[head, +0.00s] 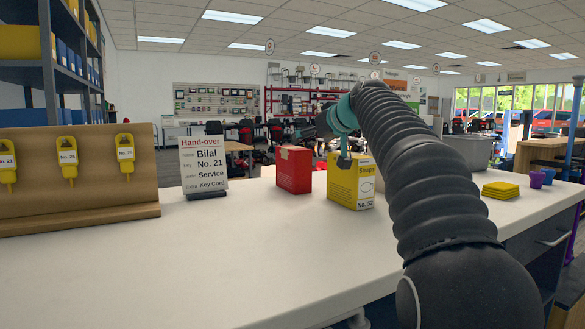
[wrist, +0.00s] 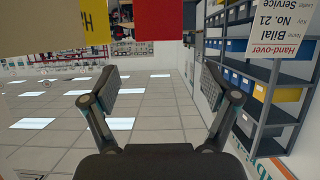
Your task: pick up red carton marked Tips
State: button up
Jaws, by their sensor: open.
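A red carton (head: 294,170) stands upright on the white counter, left of the yellow carton. No Tips marking can be read on it. It also shows as a red block at the top of the wrist view (wrist: 158,18), beyond my fingertips. My gripper (wrist: 162,85) is open, with nothing between its fingers and both apart from the carton. In the head view my arm comes from the right, and its teal end is above and near the yellow carton; the fingers are hard to make out there.
A yellow carton marked Straps No. 52 (head: 352,190) stands close on the red carton's right. A hand-over sign (head: 204,165) and a key board with yellow tags (head: 100,190) are at left. Yellow pads (head: 500,190) and small cups lie right. The front counter is clear.

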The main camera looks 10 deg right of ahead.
aim_at(295, 148)
jog(key=p+x, duration=0.1)
jog(key=x, duration=0.8)
jog(key=shift+w+f+p, duration=0.1)
jog(key=shift+p, duration=0.25)
jog(key=c, duration=1.6)
grip_shut()
